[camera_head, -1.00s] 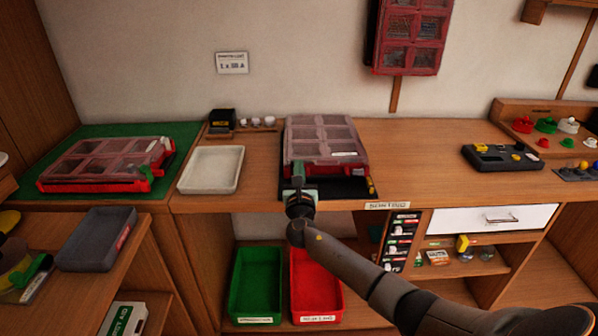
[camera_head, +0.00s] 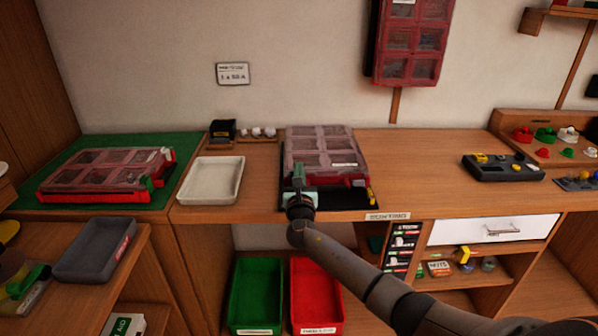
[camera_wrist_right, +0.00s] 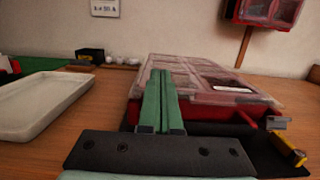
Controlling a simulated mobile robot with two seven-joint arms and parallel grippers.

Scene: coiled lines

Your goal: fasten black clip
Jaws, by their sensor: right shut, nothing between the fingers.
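A red case with a clear compartmented lid (camera_head: 325,150) stands on a black mat (camera_head: 342,199) at the middle of the bench. In the right wrist view the lid (camera_wrist_right: 215,85) lies over the red base. A dark grey clip-like part (camera_wrist_right: 277,123) sticks out at the case's front right corner; I cannot tell for sure that it is the black clip. My right gripper (camera_head: 298,172) is shut and empty at the case's front left. Its green fingers (camera_wrist_right: 160,75) hide part of the case front; contact cannot be told. My left gripper is not in view.
A white tray (camera_head: 212,181) lies left of the case. A small yellow item (camera_wrist_right: 288,150) lies on the mat's right side. A second red case (camera_head: 105,172) lies on a green mat at the left. Bench right of the black mat is clear up to a dark device (camera_head: 503,167).

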